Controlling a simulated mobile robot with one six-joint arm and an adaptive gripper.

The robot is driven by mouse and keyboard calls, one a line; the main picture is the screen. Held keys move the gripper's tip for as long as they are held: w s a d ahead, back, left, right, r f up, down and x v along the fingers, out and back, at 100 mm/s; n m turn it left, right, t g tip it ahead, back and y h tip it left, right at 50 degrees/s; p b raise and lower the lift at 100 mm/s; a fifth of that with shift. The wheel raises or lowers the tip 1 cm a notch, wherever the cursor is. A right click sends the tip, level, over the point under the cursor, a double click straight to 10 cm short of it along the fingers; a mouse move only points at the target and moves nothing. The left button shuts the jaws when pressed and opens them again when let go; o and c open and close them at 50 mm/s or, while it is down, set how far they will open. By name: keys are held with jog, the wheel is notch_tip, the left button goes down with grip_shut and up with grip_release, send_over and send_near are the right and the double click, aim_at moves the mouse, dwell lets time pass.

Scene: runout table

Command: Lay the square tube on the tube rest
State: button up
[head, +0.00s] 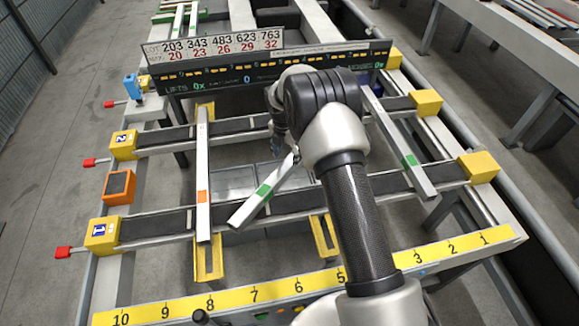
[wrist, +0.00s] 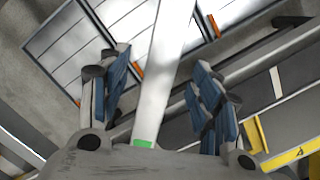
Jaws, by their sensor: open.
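A pale square tube with a green mark (head: 249,204) lies slanted across the middle of the table, its near end by the front dark bar. Its far end is hidden behind my arm. In the wrist view this tube (wrist: 163,70) runs between the blue-padded fingers of my gripper (wrist: 160,78), which is open, with gaps showing on both sides. In the head view my arm hides most of the gripper. Yellow brackets stand below the front bar at left (head: 209,262) and centre (head: 325,238); I cannot tell if they are the tube rest.
An orange-marked tube (head: 202,165) lies across both dark bars at left, and another green-marked tube (head: 405,155) lies at right. The front bar (head: 152,226) and rear bar (head: 185,136) have yellow end blocks. A numbered yellow strip (head: 180,306) edges the front; a display board (head: 225,80) stands behind.

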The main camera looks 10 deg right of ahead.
aim_at(289, 161)
jog(key=f, duration=0.1)
jog(key=f+b, duration=0.1)
jog(key=f, duration=0.1)
jog(key=f+b, duration=0.1)
jog(key=f, duration=0.1)
jog(key=shift+w+d+f, duration=0.1)
jog(key=shift+d, duration=0.25)
jog(key=shift+c, duration=0.3)
grip_shut()
